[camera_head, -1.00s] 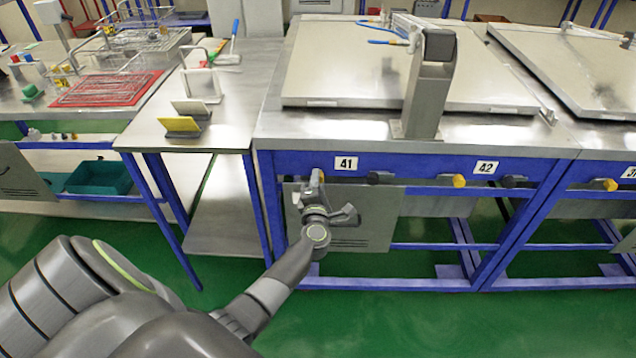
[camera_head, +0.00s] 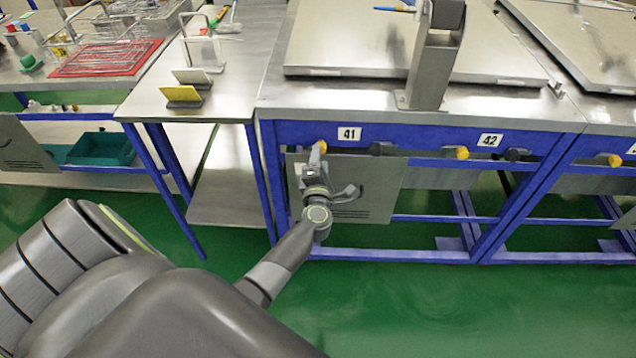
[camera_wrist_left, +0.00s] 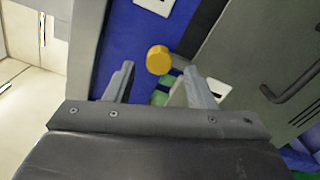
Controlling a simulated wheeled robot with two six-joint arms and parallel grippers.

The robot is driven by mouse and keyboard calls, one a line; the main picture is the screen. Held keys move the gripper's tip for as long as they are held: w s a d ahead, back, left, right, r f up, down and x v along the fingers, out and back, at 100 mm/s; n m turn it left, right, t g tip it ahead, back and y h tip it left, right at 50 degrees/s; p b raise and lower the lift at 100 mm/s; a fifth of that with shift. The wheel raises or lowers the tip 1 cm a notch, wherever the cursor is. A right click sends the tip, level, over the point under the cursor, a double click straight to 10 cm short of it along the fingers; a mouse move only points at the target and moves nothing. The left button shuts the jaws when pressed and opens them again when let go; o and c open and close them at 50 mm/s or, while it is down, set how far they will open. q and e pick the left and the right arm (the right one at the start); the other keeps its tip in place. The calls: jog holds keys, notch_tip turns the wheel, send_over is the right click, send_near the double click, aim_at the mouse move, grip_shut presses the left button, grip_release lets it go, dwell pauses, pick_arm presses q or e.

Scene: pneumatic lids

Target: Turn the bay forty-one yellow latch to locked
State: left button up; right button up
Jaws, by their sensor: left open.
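The bay forty-one yellow latch (camera_head: 321,145) is a round yellow knob on the blue front rail, just below and left of the white 41 label (camera_head: 348,134). In the left wrist view the yellow latch (camera_wrist_left: 158,60) lies beyond and between the two fingertips, apart from them. My left gripper (camera_head: 315,158) is open and empty, just in front of and below the latch in the head view. In the left wrist view its open fingers (camera_wrist_left: 160,80) point toward the latch. The gripper partly covers the latch in the head view. My right gripper is not in view.
A dark knob (camera_head: 382,149) sits right of the latch on the same rail. Another yellow knob (camera_head: 456,153) is by the 42 label (camera_head: 490,140). A grey panel with slots (camera_head: 375,190) hangs below the rail. A steel side table (camera_head: 232,105) stands to the left.

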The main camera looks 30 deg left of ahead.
pick_arm(q)
jog(key=b+v, duration=0.1)
jog(key=v, duration=1.3)
jog(key=shift+s+b, duration=0.2)
jog(key=shift+b, duration=0.1)
jog(key=s+d+f+m+g+h, duration=0.1)
jog(key=d+f+m+h, duration=0.15)
jog(key=f+m, duration=0.5)
jog(key=s+d+f+m+h, duration=0.15)
jog(key=f+m+h, duration=0.25)
jog(key=f, duration=0.6)
jog(key=s+f+m+g+h, duration=0.2)
jog(key=s+f+m+g, duration=0.45)
jog(key=s+f, duration=0.7)
jog(key=s+a+f+m+g, duration=0.3)
jog(key=s+f, duration=0.3)
jog(key=s, duration=0.5)
jog(key=s+a+f+m+g, duration=0.2)
jog(key=s+f+m, duration=0.4)
jog(key=s, duration=0.5)
jog(key=shift+s+a+f+m+g, duration=0.3)
jog(key=shift+a+f+g, duration=0.1)
jog(key=shift+f+g, duration=0.3)
